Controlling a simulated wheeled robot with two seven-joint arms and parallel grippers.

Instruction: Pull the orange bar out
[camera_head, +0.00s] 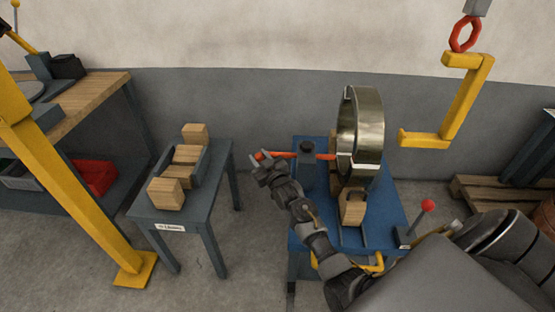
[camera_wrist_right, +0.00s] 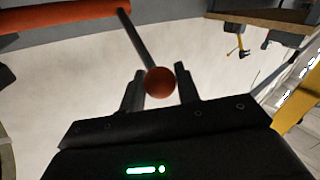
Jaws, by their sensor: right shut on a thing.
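The orange bar (camera_head: 312,156) lies level above the blue stand. My right gripper (camera_head: 263,165) is at the bar's left end. In the right wrist view, the orange bar (camera_wrist_right: 60,18) crosses the top left, with a dark rod (camera_wrist_right: 137,40) ending in an orange ball knob (camera_wrist_right: 160,82). The right gripper's fingers (camera_wrist_right: 160,88) are closed around that knob. My left gripper is not in view.
The blue stand (camera_head: 390,212) carries a wooden block (camera_head: 352,208) and a red-knobbed lever (camera_head: 428,206). A grey table with a wooden cradle (camera_head: 180,170) stands to the left. A yellow hook (camera_head: 463,100) hangs at upper right. A yellow post (camera_head: 75,190) is at far left.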

